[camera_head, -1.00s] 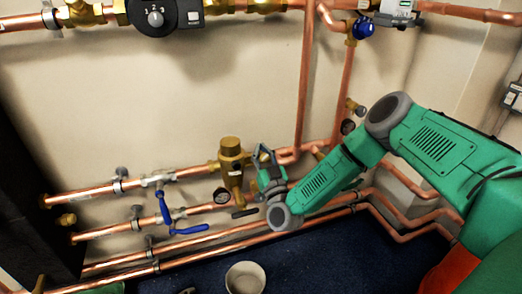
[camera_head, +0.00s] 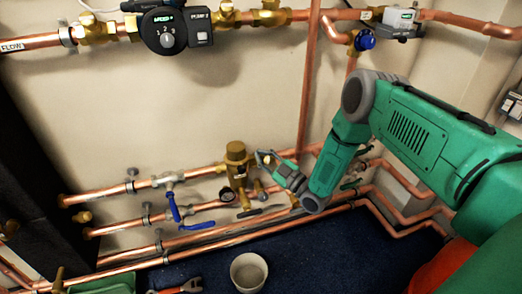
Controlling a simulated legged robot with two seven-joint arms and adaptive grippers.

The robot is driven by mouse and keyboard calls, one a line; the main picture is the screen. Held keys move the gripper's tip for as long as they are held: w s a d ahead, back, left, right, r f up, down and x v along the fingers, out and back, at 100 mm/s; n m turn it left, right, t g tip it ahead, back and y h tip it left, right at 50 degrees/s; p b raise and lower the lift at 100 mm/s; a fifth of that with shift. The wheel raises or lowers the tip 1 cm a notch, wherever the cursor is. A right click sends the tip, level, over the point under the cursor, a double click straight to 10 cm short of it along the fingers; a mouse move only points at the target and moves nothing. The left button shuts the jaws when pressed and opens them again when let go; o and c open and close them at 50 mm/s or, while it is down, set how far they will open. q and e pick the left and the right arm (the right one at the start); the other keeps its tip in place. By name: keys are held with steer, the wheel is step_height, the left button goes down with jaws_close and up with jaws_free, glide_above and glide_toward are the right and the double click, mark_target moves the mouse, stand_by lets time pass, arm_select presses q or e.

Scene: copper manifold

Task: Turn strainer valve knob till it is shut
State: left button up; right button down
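A brass valve body (camera_head: 238,165), which seems to be the strainer, stands upright on the copper pipes at mid-picture. A dark bar-shaped handle (camera_head: 249,212) sits at its lower end. I cannot tell for sure which part is the strainer valve knob. My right gripper (camera_head: 266,157) reaches in from the right, just right of the brass body's top. Its fingers look apart, with a small brass-coloured spot showing between them; contact with the valve cannot be made out. My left gripper is not in view.
Blue lever handles (camera_head: 174,207) are on the pipes to the left. A pump (camera_head: 165,30) with a dial and a blue knob (camera_head: 365,40) are above. A pale bucket (camera_head: 249,272), an orange-handled tool (camera_head: 180,288) and a green tray-like thing (camera_head: 110,286) are on the dark blue floor.

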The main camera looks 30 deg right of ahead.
steer(key=shift+s+f+n+g+y, duration=0.35)
steer(key=shift+f+n+g+y, duration=0.2)
steer(key=shift+n, duration=0.35)
steer(key=c, duration=1.5)
jaws_free()
steer(key=shift+r, duration=0.25)
steer(key=shift+w+r, duration=0.15)
steer(key=shift+w, duration=0.05)
steer(key=v, duration=1.2)
steer(key=shift+o, duration=0.2)
